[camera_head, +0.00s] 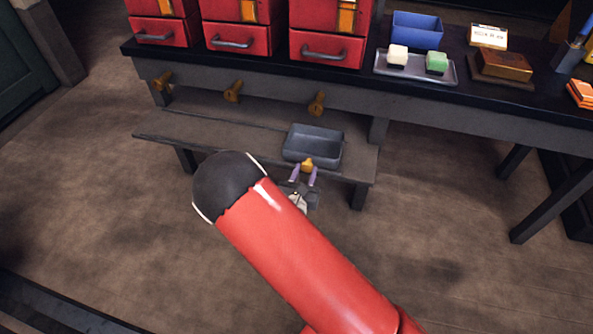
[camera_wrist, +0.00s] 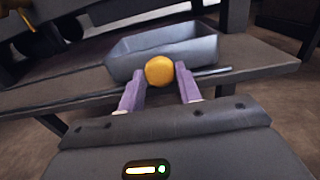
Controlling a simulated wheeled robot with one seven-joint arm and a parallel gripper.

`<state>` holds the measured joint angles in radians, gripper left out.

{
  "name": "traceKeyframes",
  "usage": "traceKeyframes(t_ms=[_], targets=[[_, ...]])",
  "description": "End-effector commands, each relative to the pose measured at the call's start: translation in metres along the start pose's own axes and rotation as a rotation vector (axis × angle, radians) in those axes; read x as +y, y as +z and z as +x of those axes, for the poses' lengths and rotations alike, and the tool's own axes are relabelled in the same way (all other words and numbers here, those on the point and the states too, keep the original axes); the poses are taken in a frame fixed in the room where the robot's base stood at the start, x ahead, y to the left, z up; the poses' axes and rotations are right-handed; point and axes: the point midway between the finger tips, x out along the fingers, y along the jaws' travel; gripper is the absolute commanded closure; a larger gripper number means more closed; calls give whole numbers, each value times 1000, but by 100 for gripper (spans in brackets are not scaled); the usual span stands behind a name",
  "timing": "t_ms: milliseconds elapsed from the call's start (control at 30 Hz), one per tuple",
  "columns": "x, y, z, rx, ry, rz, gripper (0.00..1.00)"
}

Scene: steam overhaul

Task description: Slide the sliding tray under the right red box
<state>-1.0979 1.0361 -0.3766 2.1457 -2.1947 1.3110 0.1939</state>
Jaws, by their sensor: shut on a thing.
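The sliding tray (camera_head: 313,144) is a grey open box on the low wooden shelf, with a round yellow knob (camera_head: 307,163) on its front. It also shows in the wrist view (camera_wrist: 165,48), with the knob (camera_wrist: 159,71) in front. My gripper (camera_head: 303,173) is at the knob, its two purple fingers on either side and shut on it; the wrist view also shows the fingers (camera_wrist: 160,88). The right red box (camera_head: 327,40) stands on the bench above, with a drawer handle in front. The tray sits below it, near the shelf's right end, and looks empty.
Two more red boxes (camera_head: 236,30) (camera_head: 160,25) stand to the left. Brass funnel-like spouts (camera_head: 317,103) hang below the bench edge. The low shelf (camera_head: 200,138) is clear left of the tray. A blue bin (camera_head: 417,29) and a metal tray (camera_head: 414,76) with two blocks sit on the bench.

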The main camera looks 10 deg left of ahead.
Motion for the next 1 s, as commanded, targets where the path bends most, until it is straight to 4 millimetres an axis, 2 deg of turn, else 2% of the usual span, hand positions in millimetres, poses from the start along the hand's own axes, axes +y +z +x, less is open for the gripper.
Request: traceKeyframes(t_ms=[333,367,533,833,1000], targets=[[-7,-2,0,3,-10,-5,100],[-7,-2,0,3,-11,-5,65],[-6,-1,0,3,-10,-5,44],[-4,-1,-2,2,-6,-3,44],[-3,-1,-24,3,-3,-3,44]])
